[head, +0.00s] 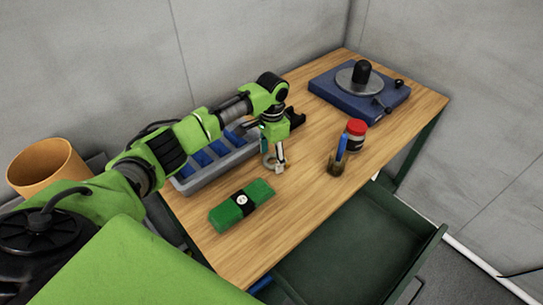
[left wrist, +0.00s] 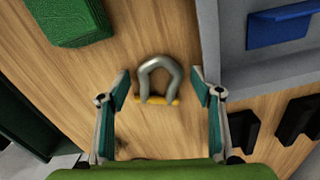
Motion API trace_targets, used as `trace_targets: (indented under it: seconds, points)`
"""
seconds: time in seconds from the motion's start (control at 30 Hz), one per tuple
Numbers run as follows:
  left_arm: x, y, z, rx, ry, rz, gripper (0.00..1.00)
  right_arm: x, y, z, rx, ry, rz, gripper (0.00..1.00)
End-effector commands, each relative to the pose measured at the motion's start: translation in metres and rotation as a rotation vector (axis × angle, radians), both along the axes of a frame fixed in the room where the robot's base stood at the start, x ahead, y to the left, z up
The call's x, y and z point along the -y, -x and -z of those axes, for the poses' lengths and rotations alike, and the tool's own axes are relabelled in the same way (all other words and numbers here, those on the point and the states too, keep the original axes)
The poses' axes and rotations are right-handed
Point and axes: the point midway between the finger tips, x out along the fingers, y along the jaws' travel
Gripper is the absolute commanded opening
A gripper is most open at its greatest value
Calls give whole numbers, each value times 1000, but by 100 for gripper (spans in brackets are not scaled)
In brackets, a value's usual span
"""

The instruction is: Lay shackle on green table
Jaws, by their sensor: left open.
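The shackle (left wrist: 158,74) is a grey metal U with a yellow pin, and in the left wrist view it lies on the wooden top, between my open fingers. My left gripper (left wrist: 164,90) is open, with a finger on either side and a gap to each; I cannot tell its height above the wood. In the head view my left gripper (head: 273,158) points down over the table, beside the grey bin, and mostly hides the shackle. The table (head: 300,195) has a wooden top and dark green legs. My right gripper is not in view.
A grey bin (head: 240,156) with blue dividers stands left of the gripper. A green wrapped bundle (head: 258,190) lies in front. A red-lidded jar (head: 355,133), a small pot with a blue item (head: 338,163) and a blue-based device (head: 345,95) stand right. A drawer (head: 350,250) is open.

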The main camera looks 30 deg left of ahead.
Motion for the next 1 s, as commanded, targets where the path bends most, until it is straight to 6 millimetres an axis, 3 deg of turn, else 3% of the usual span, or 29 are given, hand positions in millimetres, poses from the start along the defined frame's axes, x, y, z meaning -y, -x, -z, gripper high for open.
trace_targets:
  seconds: [0.17, 0.6, 0.8, 1.0]
  points:
    - [0, -2, -22, 5, 1, 0, 59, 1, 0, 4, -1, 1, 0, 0]
    - [1, -1, -107, 3, 1, 0, 59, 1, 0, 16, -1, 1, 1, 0]
    - [1, 0, -121, 0, 1, 0, 59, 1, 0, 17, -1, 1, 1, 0]
    - [1, 0, -122, 0, 1, 0, 59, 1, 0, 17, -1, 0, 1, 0]
